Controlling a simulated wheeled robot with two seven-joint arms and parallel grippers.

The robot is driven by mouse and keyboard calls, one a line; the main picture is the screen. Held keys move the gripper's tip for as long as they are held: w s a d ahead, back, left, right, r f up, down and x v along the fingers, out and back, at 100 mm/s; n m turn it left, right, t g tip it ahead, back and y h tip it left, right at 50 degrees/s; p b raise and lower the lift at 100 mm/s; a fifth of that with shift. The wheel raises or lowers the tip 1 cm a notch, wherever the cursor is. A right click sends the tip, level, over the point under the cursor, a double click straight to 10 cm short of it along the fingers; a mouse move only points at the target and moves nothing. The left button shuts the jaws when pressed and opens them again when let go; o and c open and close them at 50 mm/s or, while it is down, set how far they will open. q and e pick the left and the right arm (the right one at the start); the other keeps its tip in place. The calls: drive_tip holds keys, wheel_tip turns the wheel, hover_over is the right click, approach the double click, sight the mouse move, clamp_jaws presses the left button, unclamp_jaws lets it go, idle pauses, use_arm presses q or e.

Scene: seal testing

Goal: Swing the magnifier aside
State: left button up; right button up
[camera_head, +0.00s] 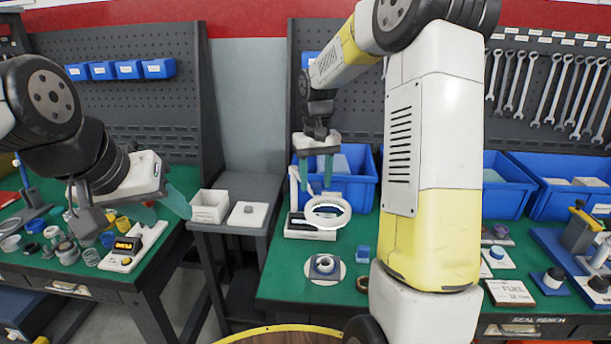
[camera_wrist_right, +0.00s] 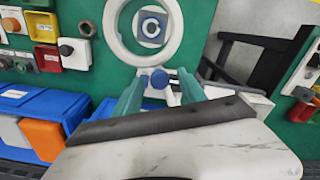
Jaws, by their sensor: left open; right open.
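The magnifier (camera_head: 311,210) is a white ring on a white arm and base at the left of the green bench. In the right wrist view its ring (camera_wrist_right: 111,27) is at the top, with a blue knob (camera_wrist_right: 159,79) at its near edge. My right gripper (camera_head: 316,182) is open above and behind the ring. In the right wrist view its teal fingertips (camera_wrist_right: 160,86) stand either side of the knob; I cannot tell whether they touch it. My left gripper (camera_head: 163,208) is open and empty, over the left table's edge.
A blue part on a round white plate (camera_head: 324,280) sits on the bench in front of the magnifier. A blue bin (camera_head: 351,192) stands behind it. My right arm covers the bench's middle. White boxes (camera_head: 210,206) sit on a grey stand between the tables.

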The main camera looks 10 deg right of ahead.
drive_tip(key=shift+c, duration=0.2)
clamp_jaws()
idle(1.1)
